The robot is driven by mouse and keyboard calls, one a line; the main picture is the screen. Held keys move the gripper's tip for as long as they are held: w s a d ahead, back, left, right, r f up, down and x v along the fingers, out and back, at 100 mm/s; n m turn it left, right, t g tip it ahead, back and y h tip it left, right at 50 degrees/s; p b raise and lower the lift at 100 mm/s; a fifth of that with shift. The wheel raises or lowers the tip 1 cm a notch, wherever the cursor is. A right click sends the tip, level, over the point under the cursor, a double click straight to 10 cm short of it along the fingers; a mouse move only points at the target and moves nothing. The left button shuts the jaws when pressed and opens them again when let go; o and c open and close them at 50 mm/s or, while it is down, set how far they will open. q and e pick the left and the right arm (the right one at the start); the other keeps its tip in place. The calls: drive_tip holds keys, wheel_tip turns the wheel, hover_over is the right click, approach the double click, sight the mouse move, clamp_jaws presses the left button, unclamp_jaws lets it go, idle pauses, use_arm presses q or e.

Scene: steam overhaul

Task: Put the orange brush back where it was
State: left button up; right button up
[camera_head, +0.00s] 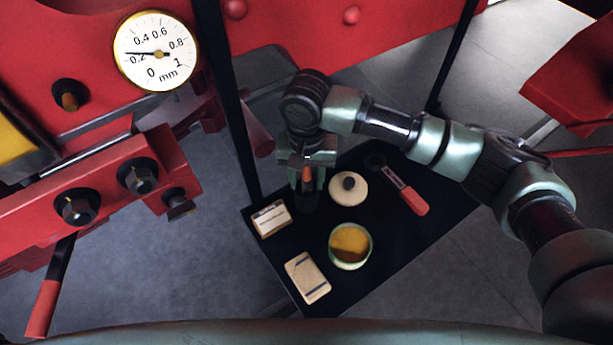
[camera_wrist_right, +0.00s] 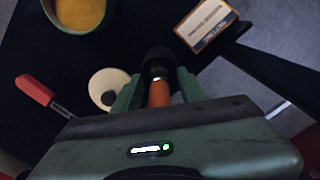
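The orange brush shows as a short orange handle (camera_head: 306,174) in the head view and as an orange handle with a metal collar and dark end (camera_wrist_right: 158,93) in the right wrist view. My right gripper (camera_head: 306,182) is over the back left part of the black tray (camera_head: 400,243), pointing down, with its fingers (camera_wrist_right: 159,92) closed on both sides of the handle. The dark end of the brush points down towards the tray; I cannot tell whether it touches it. My left gripper is not in view.
On the tray are a cream lid (camera_head: 340,196) with a dark knob, an open tin (camera_head: 350,262) of amber contents, a red-handled tool (camera_head: 418,203), a labelled box (camera_head: 271,219) and a pale block (camera_head: 307,277). Black posts (camera_head: 231,110) and red machinery (camera_head: 100,200) stand close by.

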wheel_tip(320, 180, up, 11)
drive_tip(key=b, duration=0.2)
drive_tip(key=shift+f+b, duration=0.2)
drive_tip(key=shift+b, duration=0.2)
drive_tip(key=shift+r, duration=0.75)
